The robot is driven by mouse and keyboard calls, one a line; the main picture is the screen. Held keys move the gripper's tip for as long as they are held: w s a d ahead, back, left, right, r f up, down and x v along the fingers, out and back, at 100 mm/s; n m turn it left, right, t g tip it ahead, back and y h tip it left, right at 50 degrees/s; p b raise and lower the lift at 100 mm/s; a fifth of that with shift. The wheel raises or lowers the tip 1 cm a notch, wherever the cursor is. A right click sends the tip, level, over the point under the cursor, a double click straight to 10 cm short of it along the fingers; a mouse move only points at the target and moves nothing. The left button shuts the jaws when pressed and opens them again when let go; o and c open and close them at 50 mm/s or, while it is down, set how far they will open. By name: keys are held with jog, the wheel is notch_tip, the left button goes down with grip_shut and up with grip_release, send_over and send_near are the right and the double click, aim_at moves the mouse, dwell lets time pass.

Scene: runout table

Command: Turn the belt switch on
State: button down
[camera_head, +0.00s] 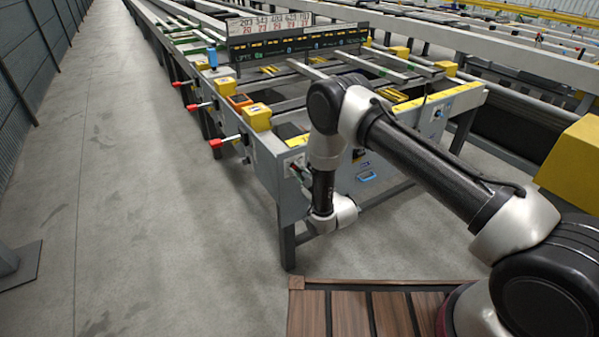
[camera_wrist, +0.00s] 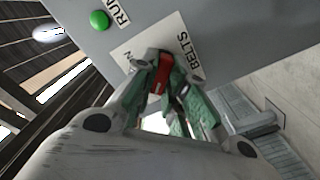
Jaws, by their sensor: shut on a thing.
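In the wrist view the red belt switch (camera_wrist: 162,75) stands out from a pale plate marked BELTS (camera_wrist: 187,50) on a grey panel. My gripper (camera_wrist: 170,80) has its green fingers closed around the red switch, covering much of it. The exact angle of the switch is hard to read. In the head view my gripper (camera_head: 300,172) is at the end face of the grey runout table (camera_head: 292,206), and the switch is hidden there.
A green button (camera_wrist: 99,19) beside a RUN label sits on the same panel. Several red-ended levers (camera_head: 217,143) stick out along the table's left side. A blue handle (camera_head: 367,176) is on the end face to the right. The concrete floor (camera_head: 130,190) at the left is clear.

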jog(key=shift+m, duration=0.3)
jog(key=m, duration=0.3)
jog(key=shift+m, duration=0.4)
jog(key=m, duration=0.4)
jog(key=shift+d+m, duration=0.1)
jog(key=shift+m, duration=0.2)
jog(key=m, duration=0.4)
jog(key=shift+w, duration=0.1)
jog(key=m, duration=0.4)
jog(key=shift+d+m, duration=0.1)
jog(key=shift+m, duration=0.2)
jog(key=c, duration=1.5)
grip_release()
jog(key=shift+o, duration=0.2)
